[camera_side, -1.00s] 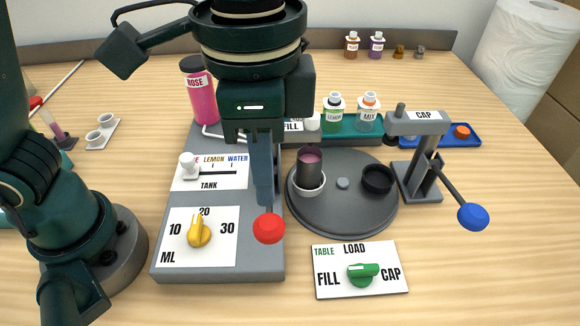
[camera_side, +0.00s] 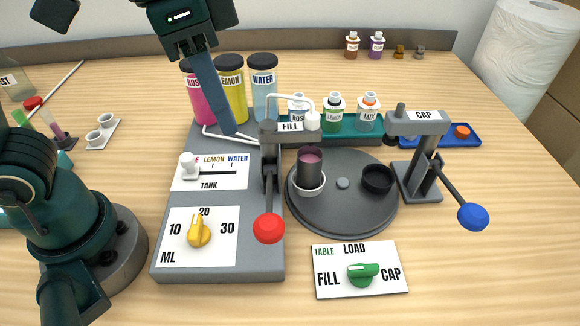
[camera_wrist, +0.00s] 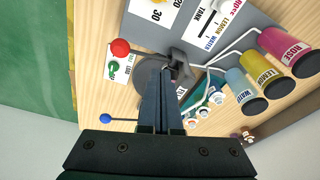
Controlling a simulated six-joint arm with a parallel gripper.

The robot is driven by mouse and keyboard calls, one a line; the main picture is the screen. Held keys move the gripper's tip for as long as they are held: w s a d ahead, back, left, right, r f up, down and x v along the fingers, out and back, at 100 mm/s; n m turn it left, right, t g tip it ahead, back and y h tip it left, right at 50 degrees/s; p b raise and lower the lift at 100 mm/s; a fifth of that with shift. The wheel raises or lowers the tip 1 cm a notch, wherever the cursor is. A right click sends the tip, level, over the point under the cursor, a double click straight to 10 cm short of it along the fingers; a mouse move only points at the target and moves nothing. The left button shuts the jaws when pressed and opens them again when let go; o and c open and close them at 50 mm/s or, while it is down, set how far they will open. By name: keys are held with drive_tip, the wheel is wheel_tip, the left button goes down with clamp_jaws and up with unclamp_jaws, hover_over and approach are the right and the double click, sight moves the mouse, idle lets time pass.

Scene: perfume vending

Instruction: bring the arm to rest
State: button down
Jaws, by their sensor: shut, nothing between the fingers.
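My gripper (camera_side: 229,131) is shut and empty, raised above the back of the grey dispensing station (camera_side: 263,264), in front of the tanks. In the wrist view its closed fingers (camera_wrist: 163,72) point toward the station. The fill lever with its red ball (camera_side: 268,228) hangs down at the station's right side, apart from the fingers. The round turntable (camera_side: 343,215) carries a dark cup with pinkish contents (camera_side: 310,168) in a white ring under the fill spout (camera_side: 312,121). A black ring holder (camera_side: 377,179) on it looks empty.
Rose (camera_side: 200,104), lemon (camera_side: 231,100) and water (camera_side: 264,90) tanks stand behind the station. The cap press with a blue-ball lever (camera_side: 473,216) stands right. The table-dial card (camera_side: 332,285) lies in front. Small bottles stand on a green tray (camera_side: 345,126). The front right table is clear.

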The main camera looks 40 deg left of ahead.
drive_tip(key=s+a+f+n+t, duration=0.3)
drive_tip(key=a+f+n, duration=0.2)
drive_tip(key=a, duration=0.4)
drive_tip(key=shift+s+n+t+y, duration=0.15)
drive_tip(key=shift+n+t+y, duration=0.15)
drive_tip(key=shift+t+y, duration=0.1)
drive_tip(key=shift+f, duration=0.1)
idle(0.8)
